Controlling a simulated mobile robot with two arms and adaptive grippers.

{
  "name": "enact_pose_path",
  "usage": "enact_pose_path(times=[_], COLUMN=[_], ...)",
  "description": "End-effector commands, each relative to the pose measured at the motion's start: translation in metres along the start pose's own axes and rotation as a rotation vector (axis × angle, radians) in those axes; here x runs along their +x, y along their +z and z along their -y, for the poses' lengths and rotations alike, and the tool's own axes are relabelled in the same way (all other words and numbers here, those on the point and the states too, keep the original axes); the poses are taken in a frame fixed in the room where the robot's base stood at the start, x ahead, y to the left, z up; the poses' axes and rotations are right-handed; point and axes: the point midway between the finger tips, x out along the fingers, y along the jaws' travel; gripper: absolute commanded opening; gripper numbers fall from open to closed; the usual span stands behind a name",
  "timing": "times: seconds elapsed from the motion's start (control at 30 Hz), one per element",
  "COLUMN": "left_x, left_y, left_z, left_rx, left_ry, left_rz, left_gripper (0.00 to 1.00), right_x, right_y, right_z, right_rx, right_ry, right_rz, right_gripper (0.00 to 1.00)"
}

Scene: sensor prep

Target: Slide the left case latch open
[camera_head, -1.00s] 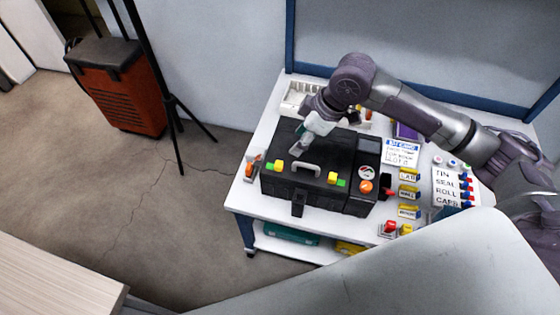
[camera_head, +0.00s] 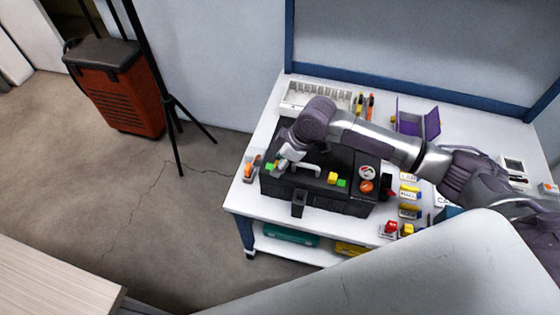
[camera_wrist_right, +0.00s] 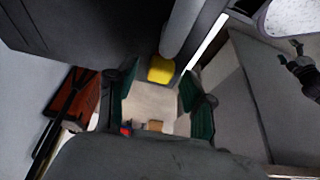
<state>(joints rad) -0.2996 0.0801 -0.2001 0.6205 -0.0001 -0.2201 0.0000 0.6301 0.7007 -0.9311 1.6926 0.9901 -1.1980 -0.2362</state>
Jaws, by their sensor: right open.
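The black case (camera_head: 320,200) lies shut on the white table, with a grey handle (camera_head: 303,166) on its front edge. The left latch is mostly hidden behind my right gripper (camera_head: 281,163); a small patch of green and yellow shows there. In the right wrist view the yellow latch piece (camera_wrist_right: 161,69) sits ahead, between the spread dark green fingers of my right gripper (camera_wrist_right: 157,85). The gripper is open; I cannot tell whether a finger touches the latch. The right latch's yellow piece (camera_head: 333,177) stands beside a green mark (camera_head: 342,183). My left gripper is not in view.
A white tray (camera_head: 290,97) and an open purple box (camera_head: 431,124) stand behind the case. Yellow labelled blocks (camera_head: 409,191) and a red button (camera_head: 390,227) lie to its right. An orange-handled item (camera_head: 248,170) is close by its left side.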

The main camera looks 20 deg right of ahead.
Motion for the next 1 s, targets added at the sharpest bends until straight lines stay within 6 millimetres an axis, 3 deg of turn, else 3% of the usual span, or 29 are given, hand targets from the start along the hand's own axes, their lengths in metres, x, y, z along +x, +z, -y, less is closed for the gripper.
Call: enact_pose_path(times=[0.27,0.6,0.87,1.0], left_x=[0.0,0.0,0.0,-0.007], left_y=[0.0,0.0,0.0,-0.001], left_z=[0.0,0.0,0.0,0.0], left_rx=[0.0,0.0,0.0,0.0], left_ry=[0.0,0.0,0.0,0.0], left_rz=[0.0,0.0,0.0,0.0], left_gripper=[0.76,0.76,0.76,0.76], right_x=[0.002,0.002,0.001,0.003], right_y=[0.0,0.0,0.0,-0.011], right_z=[0.0,0.0,0.0,0.0], right_rx=[0.0,0.0,0.0,0.001], right_ry=[0.001,0.001,0.001,0.0], right_rz=[0.0,0.0,-0.001,-0.002], right_gripper=[0.52,0.0,0.0,0.0])
